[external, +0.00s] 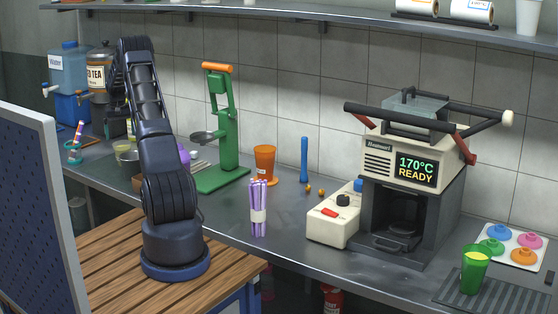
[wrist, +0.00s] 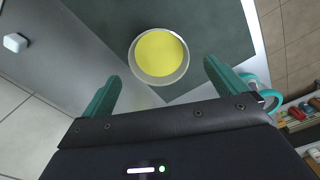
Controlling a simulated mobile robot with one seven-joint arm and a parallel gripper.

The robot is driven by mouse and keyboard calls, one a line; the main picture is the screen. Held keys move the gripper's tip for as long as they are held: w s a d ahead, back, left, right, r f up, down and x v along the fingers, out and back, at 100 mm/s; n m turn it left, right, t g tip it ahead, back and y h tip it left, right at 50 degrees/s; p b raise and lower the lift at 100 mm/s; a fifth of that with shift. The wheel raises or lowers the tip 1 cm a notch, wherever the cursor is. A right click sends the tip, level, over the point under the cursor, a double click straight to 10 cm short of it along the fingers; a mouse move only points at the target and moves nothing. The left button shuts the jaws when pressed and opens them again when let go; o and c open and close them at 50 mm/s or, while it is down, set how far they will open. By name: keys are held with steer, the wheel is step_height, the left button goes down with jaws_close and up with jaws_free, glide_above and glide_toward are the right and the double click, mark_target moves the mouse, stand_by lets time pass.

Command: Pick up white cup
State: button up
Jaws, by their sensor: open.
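A round pale cup (wrist: 159,56) with a whitish rim and a yellow inside shows from above in the wrist view. It stands on a dark green-grey mat or board (wrist: 215,32). My gripper (wrist: 161,68) is open, its two teal fingers on either side of the cup's near part with gaps on both sides. Nothing is held. I cannot tell how high the fingers are above the cup. Another white cup (external: 529,17) stands on the upper shelf at the far right.
In the external view a blue water dispenser (external: 70,72) and a tea jar (external: 100,68) stand near the arm's far end. A green press (external: 222,130) is right of the arm.

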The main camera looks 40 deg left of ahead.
mark_target(123, 149)
step_height(123, 149, down, 8)
steer(key=shift+f, duration=0.25)
stand_by(0.4)
steer(key=shift+w, duration=0.1)
steer(key=c, duration=1.3)
steer(key=shift+o, duration=0.2)
steer(key=shift+r, duration=0.2)
step_height(123, 149, up, 10)
steer(key=shift+f, duration=0.25)
